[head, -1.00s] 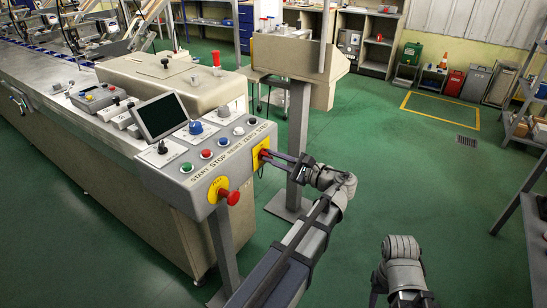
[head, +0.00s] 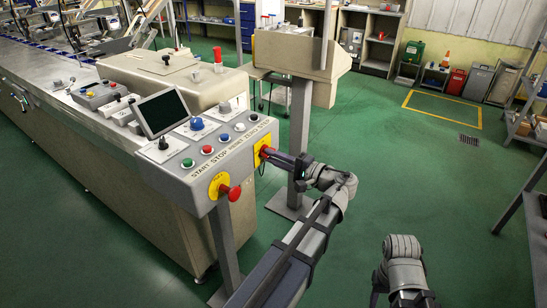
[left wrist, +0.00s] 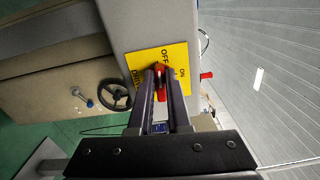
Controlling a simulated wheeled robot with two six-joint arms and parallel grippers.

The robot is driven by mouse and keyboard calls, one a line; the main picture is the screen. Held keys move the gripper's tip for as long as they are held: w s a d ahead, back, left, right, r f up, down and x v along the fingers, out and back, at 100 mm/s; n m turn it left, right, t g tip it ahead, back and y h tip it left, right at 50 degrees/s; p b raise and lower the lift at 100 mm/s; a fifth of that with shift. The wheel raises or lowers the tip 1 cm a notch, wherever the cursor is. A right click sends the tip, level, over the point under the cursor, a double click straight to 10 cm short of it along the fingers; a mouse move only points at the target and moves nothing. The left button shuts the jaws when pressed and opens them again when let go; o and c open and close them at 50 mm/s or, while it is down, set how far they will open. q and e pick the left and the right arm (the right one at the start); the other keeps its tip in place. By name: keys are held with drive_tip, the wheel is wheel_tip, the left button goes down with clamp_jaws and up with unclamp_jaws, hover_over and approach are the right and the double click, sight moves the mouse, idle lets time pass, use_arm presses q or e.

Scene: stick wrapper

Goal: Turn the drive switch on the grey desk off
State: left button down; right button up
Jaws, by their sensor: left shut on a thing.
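The drive switch is a red handle on a yellow plate (head: 261,151) at the right end of the grey desk's (head: 212,165) front face. My left gripper (head: 270,155) reaches it from the right and is shut on it. In the left wrist view the red handle (left wrist: 160,68) shows between the two fingertips (left wrist: 161,84), in front of the yellow plate (left wrist: 182,56) lettered OFF and ON. The fingers partly hide the handle and lettering, so its exact setting is hard to tell. Of my right arm, only links show at the bottom; its fingertips are out of view.
A red mushroom button (head: 234,193) on a yellow disc sticks out of the same face, left of the switch. Coloured push buttons and a small screen (head: 162,113) sit on the desk top. A grey post (head: 300,145) stands behind my left gripper.

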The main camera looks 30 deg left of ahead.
use_arm(q)
drive_tip(key=shift+f+n, duration=0.1)
drive_tip(key=shift+n, duration=0.5)
drive_tip(key=c, duration=0.9)
unclamp_jaws()
drive_tip(key=shift+o, duration=0.2)
drive_tip(key=d, duration=0.7)
drive_tip(key=shift+s+d, duration=0.35)
drive_tip(key=shift+d, duration=0.05)
